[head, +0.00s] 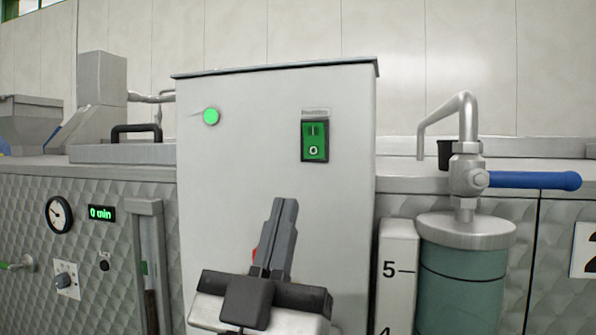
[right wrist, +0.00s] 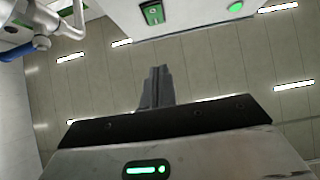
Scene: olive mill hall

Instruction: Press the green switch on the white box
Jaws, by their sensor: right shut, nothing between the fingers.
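The white box (head: 245,165) stands upright in the middle of the head view. The green switch (head: 315,140), a rocker marked with a bar and a circle, is on its upper right front. It also shows at the top of the right wrist view (right wrist: 153,13). My right gripper (head: 287,205) is shut and empty, its fingers pointing up in front of the box, below and left of the switch and apart from it. The right wrist view shows the closed fingers (right wrist: 158,75) too. A small red part (head: 255,254) is mostly hidden behind the gripper. My left gripper is not in view.
A round green light (head: 211,116) is on the box's upper left. A valve with a blue lever (head: 535,180) tops a teal cylinder (head: 461,285) at the right. A gauge (head: 59,214) and a display (head: 101,213) are at the left. The box face around the switch is clear.

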